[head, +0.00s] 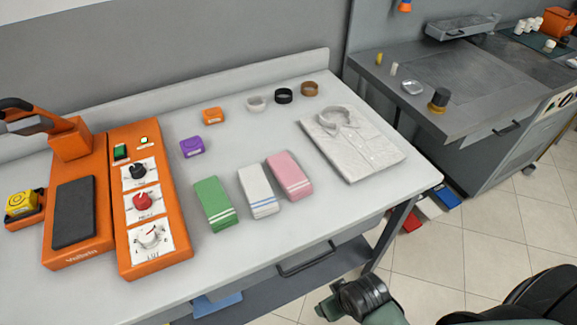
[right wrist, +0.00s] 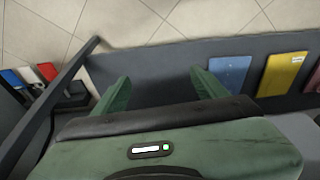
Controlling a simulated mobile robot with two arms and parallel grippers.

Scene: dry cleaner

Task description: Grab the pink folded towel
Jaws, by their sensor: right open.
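The pink folded towel (head: 289,176) lies on the light grey table (head: 330,235), with white stripes at its near end. A white folded towel (head: 258,191) with blue stripes lies just left of it, and a green folded towel (head: 214,204) lies further left. My right arm shows at the bottom right of the head view, below and in front of the table edge; its fingertips are not clear there. In the right wrist view my right gripper (right wrist: 158,90) is open and empty, its two green fingers apart above the lower shelf and floor. My left gripper is not in view.
A folded white shirt (head: 360,150) lies right of the towels. An orange press (head: 75,205) and orange control panel (head: 150,210) stand at the left. Purple (head: 191,147) and orange (head: 212,116) blocks and several rings lie behind. A lower shelf (right wrist: 150,75) holds blue (right wrist: 230,74) and yellow (right wrist: 281,74) items.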

